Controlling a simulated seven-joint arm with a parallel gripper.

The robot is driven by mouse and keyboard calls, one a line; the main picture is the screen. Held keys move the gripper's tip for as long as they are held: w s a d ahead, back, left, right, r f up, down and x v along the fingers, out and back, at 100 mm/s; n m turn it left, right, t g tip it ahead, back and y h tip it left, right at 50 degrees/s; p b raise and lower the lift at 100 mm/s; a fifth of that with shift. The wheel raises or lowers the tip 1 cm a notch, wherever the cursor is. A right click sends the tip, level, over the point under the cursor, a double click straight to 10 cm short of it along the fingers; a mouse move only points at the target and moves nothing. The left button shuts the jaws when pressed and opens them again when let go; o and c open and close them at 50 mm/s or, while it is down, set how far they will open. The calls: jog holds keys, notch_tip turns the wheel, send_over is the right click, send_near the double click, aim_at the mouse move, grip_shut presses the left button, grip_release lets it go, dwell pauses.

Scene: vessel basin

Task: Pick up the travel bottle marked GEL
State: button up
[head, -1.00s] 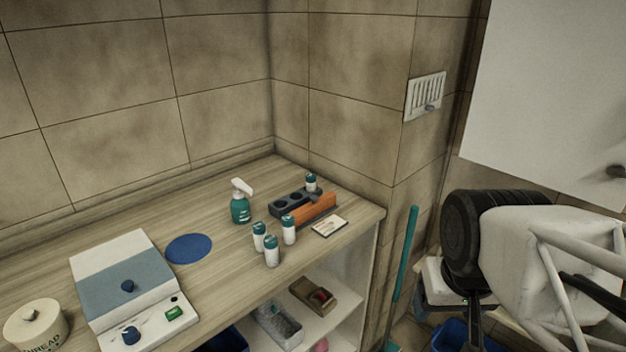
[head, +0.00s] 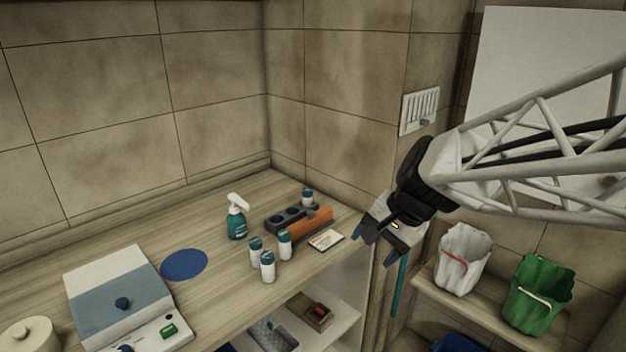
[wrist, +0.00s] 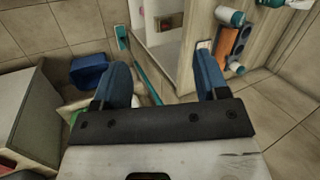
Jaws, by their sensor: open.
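Three white travel bottles with teal caps stand upright together on the counter: a left one (head: 256,251), a front one (head: 267,268) and a right one (head: 285,244). A similar bottle (head: 307,197) stands in the dark rack (head: 272,221) behind them. The markings are too small to read, so I cannot tell which is GEL. My gripper (head: 375,246) is open and empty, off the counter's right end and right of the bottles. In the wrist view its blue fingers (wrist: 163,72) are spread, with a bottle (wrist: 230,15) beyond them at the upper right.
An orange block (head: 310,222) lies along the rack, with a small card (head: 326,240) in front. A green spray bottle (head: 236,217) stands left of the rack. A blue disc (head: 184,264) and a scale-like device (head: 120,295) lie further left. Tiled walls close the back and right.

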jog(key=w+a+f+m+y, duration=0.1)
jog(key=w+a+m+y, duration=0.3)
jog(key=w, duration=0.8)
jog(key=m+t+y, duration=0.2)
jog(key=m+t, duration=0.3)
jog(key=m, duration=0.9)
send_near(307, 190)
jog(key=f, duration=0.1)
jog(key=w+a+f, duration=0.1)
jog(key=shift+a+f, duration=0.2)
jog(key=shift+f, duration=0.05)
jog(key=shift+a, duration=0.1)
jog(key=shift+x, duration=1.25)
jog(key=shift+w+a, duration=0.1)
jog(key=shift+r+x, duration=0.15)
jog(key=shift+x, duration=1.1)
jog(key=shift+r+x, duration=0.1)
jog(key=shift+x, duration=1.15)
jog(key=shift+w, duration=0.15)
